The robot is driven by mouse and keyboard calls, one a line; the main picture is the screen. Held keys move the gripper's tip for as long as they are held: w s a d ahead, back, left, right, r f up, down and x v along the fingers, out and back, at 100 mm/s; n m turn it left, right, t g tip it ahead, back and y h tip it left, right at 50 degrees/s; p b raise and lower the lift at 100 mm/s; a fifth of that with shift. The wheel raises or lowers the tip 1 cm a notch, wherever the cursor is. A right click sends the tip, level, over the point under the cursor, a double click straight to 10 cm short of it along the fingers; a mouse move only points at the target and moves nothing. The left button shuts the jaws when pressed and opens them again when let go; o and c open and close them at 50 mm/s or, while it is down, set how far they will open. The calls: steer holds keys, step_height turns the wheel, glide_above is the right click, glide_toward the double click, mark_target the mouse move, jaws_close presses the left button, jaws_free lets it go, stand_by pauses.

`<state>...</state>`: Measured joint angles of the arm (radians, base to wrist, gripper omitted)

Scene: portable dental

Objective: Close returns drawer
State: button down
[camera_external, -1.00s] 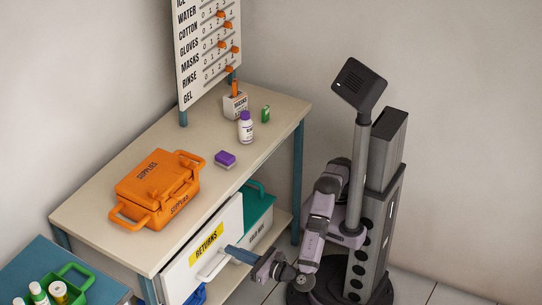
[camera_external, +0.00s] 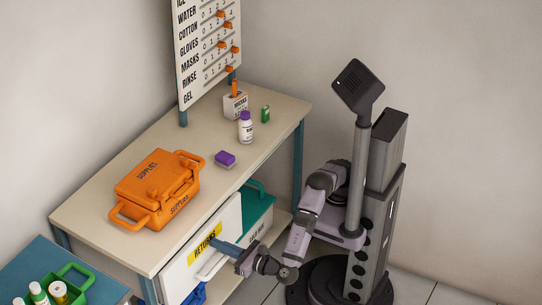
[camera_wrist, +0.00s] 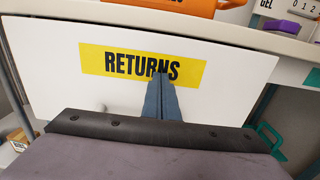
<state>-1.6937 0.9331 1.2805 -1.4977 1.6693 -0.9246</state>
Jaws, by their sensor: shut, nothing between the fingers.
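The returns drawer has a white front (camera_external: 178,278) with a yellow RETURNS label (camera_external: 203,244) and a white handle (camera_external: 211,267). Its front stands close below the worktop's front edge; I cannot tell how large any gap behind it is. My gripper (camera_external: 217,244) is shut and empty, its blue fingers pointing at the label's right part. In the wrist view, the closed fingers (camera_wrist: 160,85) overlap the last letters of the label (camera_wrist: 100,60) on the drawer front (camera_wrist: 240,75). They look at or very near the front; contact is not certain.
The worktop (camera_external: 110,235) holds an orange supplies case (camera_external: 155,185), a purple box (camera_external: 225,159), a white bottle (camera_external: 246,130) and a green item (camera_external: 265,114). A teal bin (camera_external: 257,212) stands on the lower shelf, right of the drawer. A blue side table (camera_external: 40,260) is at left.

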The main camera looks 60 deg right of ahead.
steer(key=w+p, duration=0.1)
steer(key=w, duration=0.3)
steer(key=shift+r, duration=0.1)
steer(key=s+p, duration=0.3)
steer(key=s, duration=1.1)
steer(key=shift+s, duration=0.35)
steer(key=shift+w, duration=0.1)
